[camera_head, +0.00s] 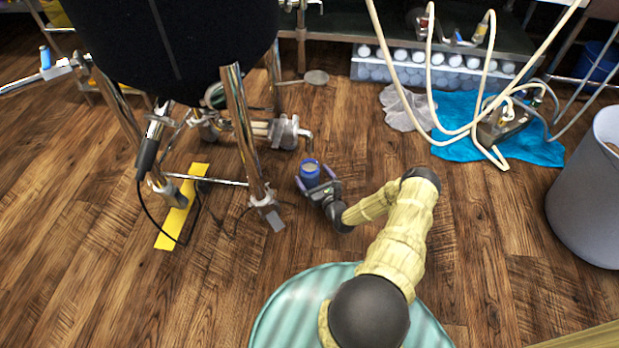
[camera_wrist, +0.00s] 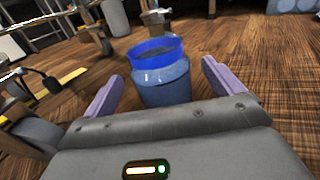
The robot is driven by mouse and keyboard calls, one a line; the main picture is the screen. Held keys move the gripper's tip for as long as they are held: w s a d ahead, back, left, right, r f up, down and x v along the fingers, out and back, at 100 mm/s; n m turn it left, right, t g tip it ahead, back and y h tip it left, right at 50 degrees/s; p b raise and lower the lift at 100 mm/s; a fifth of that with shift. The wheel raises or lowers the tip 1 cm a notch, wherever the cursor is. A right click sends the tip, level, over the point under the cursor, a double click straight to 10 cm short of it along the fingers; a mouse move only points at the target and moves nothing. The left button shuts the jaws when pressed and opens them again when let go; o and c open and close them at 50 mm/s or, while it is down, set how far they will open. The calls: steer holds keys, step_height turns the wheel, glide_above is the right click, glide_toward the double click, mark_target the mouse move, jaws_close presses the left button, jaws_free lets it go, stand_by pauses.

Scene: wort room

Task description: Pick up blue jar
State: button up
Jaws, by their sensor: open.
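The blue jar (camera_head: 310,174) stands on the wooden floor near the middle of the head view, to the right of a metal stand leg. It has a bright blue rim band and a darker blue, see-through body. In the wrist view the jar (camera_wrist: 162,80) is upright between the two purple fingers, with its lower part hidden behind my gripper's body. My gripper (camera_head: 316,186) is open, its fingers on either side of the jar. In the wrist view a gap shows between each finger of the gripper (camera_wrist: 160,85) and the jar.
A black vessel (camera_head: 175,45) on metal legs (camera_head: 245,130) stands left of the jar. A yellow strip (camera_head: 182,207) lies under it. A blue cloth (camera_head: 465,130) with hoses lies at the upper right, and a grey bin (camera_head: 590,195) stands at the right. Floor right of the jar is clear.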

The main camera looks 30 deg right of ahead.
mark_target(312, 166)
steer(key=shift+w, duration=0.9)
steer(key=c, duration=1.3)
steer(key=shift+r, duration=0.1)
steer(key=shift+r+p, duration=0.45)
steer(key=shift+r, duration=0.1)
steer(key=s+p, duration=0.3)
steer(key=s, duration=0.3)
steer(key=s+r+p, duration=0.1)
steer(key=s+p, duration=0.2)
steer(key=s, duration=0.3)
steer(key=s+r+p, duration=0.1)
steer(key=s+p, duration=0.2)
steer(key=s, duration=0.3)
steer(key=shift+d+r, duration=0.1)
steer(key=shift+d, duration=0.2)
